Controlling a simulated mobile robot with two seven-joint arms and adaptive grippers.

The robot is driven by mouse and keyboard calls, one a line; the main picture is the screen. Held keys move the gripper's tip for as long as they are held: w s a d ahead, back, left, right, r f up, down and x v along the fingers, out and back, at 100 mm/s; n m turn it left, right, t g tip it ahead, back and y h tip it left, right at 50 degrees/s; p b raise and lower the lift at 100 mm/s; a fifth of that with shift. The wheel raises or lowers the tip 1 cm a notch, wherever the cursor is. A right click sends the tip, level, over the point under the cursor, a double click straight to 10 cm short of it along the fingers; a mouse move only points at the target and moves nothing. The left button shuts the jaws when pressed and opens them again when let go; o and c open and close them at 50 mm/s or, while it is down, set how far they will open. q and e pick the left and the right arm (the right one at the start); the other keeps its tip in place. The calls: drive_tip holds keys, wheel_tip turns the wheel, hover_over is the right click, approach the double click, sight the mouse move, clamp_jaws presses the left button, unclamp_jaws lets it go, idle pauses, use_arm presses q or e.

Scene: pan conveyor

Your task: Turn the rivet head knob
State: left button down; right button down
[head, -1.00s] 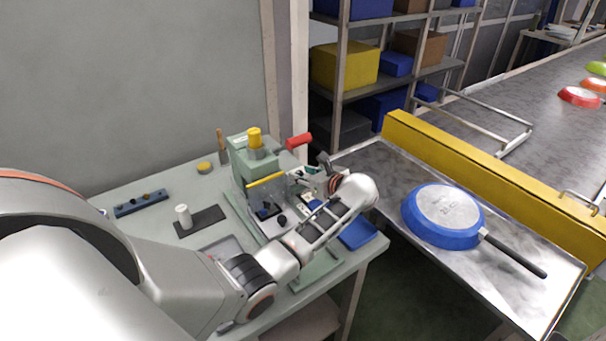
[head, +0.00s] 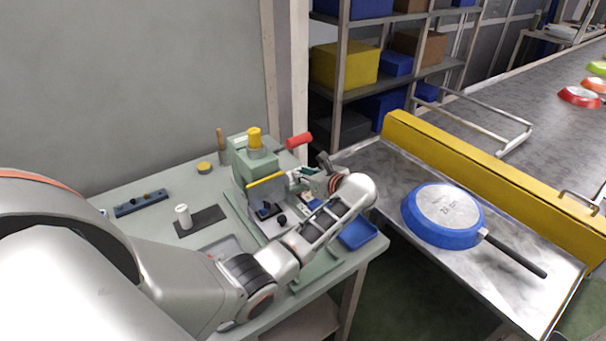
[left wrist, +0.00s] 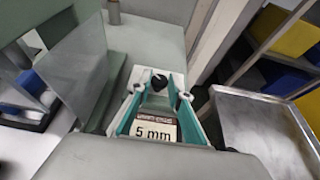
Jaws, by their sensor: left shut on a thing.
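The rivet head knob (left wrist: 158,82) is a small black knob, seen in the left wrist view between the fingertips of my left gripper (left wrist: 161,94). The gripper is shut on it, and its fingers are teal and pale. A label plate (left wrist: 156,131) reading "5 mm", with a line of small text above, shows between the fingers. In the head view, my left gripper (head: 308,178) is at the right side of the green riveting machine (head: 250,167), and the knob is hidden there. My right gripper is not in view.
The machine has a yellow cap (head: 254,138) and a red-handled lever (head: 299,140). A blue tray (head: 358,235) lies at the bench's right edge. A blue pan (head: 430,232) lies upside down on the metal table to the right. A clear guard (left wrist: 78,70) stands left of the gripper.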

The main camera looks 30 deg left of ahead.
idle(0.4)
use_arm(q)
drive_tip(key=c, duration=1.9)
unclamp_jaws()
drive_tip(key=v, duration=0.7)
drive_tip(key=shift+s+d, duration=0.1)
drive_tip(key=shift+d, duration=0.1)
